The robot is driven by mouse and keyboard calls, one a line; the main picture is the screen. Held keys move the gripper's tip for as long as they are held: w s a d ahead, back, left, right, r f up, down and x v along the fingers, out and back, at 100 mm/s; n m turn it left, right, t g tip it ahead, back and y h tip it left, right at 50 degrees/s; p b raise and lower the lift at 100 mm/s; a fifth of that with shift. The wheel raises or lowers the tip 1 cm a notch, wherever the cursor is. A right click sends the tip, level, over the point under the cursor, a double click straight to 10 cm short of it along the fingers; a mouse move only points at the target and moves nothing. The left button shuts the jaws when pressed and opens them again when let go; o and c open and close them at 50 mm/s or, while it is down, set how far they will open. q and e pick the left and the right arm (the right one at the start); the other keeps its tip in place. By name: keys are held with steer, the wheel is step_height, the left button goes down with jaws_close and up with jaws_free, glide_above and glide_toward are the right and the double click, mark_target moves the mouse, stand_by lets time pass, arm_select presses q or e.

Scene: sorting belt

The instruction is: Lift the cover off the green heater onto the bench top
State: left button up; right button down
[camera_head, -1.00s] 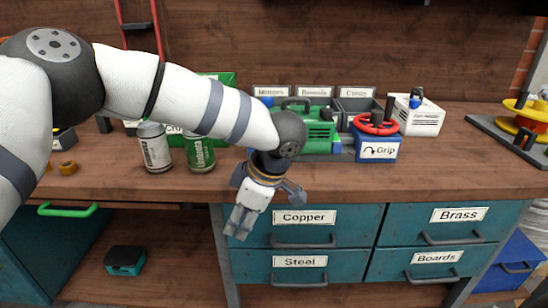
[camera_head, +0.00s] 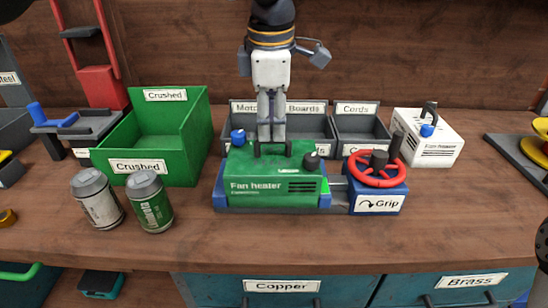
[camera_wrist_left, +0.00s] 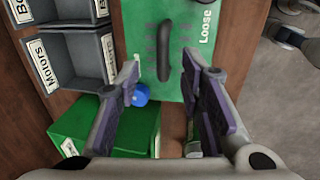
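The green fan heater (camera_head: 268,193) sits on the bench between the blue jaws of a clamp. Its green cover (camera_head: 245,165) is on top and has a black arched handle (camera_head: 288,148). In the left wrist view the cover (camera_wrist_left: 202,45) is marked "Loose", and its handle (camera_wrist_left: 163,50) lies ahead of the gap between my fingers. My left gripper (camera_head: 271,136) points down over the handle from behind. In the left wrist view my left gripper (camera_wrist_left: 163,85) is open with nothing held. Whether a fingertip touches the handle is unclear. My right gripper is not seen.
The clamp's red wheel (camera_head: 374,170) is right of the heater, with a white heater (camera_head: 428,150) beyond. Grey bins (camera_head: 358,138) stand behind. A green crate (camera_head: 150,165) and two cans (camera_head: 152,205) are left. The bench front (camera_head: 270,242) is clear.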

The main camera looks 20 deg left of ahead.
mark_target(273, 157)
arm_select(q)
steer(key=f, duration=0.4)
steer(key=shift+w+d+f, duration=0.1)
steer(key=shift+w+f, duration=0.15)
steer(key=shift+f, duration=0.05)
steer(key=shift+w+f, duration=0.15)
steer(key=shift+f, duration=0.25)
jaws_close()
